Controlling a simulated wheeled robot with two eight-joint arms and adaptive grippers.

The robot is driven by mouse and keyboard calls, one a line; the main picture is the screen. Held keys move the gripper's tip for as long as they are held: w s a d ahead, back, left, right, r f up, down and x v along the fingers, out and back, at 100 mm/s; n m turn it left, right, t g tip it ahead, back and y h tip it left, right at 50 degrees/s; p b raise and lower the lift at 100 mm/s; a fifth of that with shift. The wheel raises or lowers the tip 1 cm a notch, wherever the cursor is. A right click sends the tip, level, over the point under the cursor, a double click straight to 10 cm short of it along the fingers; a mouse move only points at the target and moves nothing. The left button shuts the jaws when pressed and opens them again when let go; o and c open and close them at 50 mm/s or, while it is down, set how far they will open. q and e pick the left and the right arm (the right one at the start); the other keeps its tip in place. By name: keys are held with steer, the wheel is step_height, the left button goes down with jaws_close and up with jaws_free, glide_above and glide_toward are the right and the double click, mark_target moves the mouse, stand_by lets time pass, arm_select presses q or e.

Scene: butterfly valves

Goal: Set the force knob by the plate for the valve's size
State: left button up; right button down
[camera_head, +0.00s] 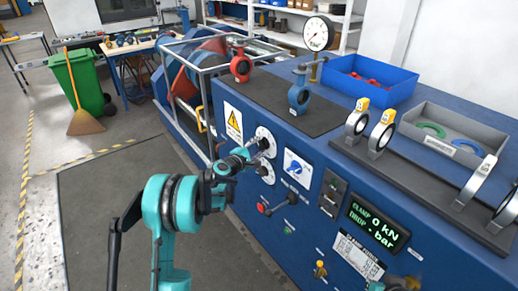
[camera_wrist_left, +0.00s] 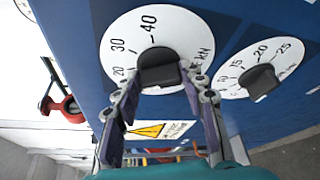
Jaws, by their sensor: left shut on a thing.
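The force knob (camera_wrist_left: 158,72) is black and sits on a round white dial (camera_wrist_left: 120,40) marked in kN, with 20, 30 and 40 readable. My left gripper (camera_wrist_left: 164,90) is shut on this knob, a fingertip on each side. In the head view my left gripper (camera_head: 252,157) is at the upper white dial (camera_head: 266,136) on the blue bench front. The exact knob setting is unclear. A white plate with small print (camera_head: 357,255) is under the lit display (camera_head: 378,222), which reads clamp 0 kN. Its print is too small to read.
A second knob (camera_wrist_left: 258,82) on a smaller dial is close beside the held one. A red valve (camera_head: 240,65) and a blue valve (camera_head: 299,92) stand on the bench top.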

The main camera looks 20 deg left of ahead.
stand_by(0.3)
arm_select(q)
steer(key=o, duration=1.2)
steer(key=shift+c, duration=0.2)
steer(key=v, duration=1.2)
steer(key=shift+f, duration=0.1)
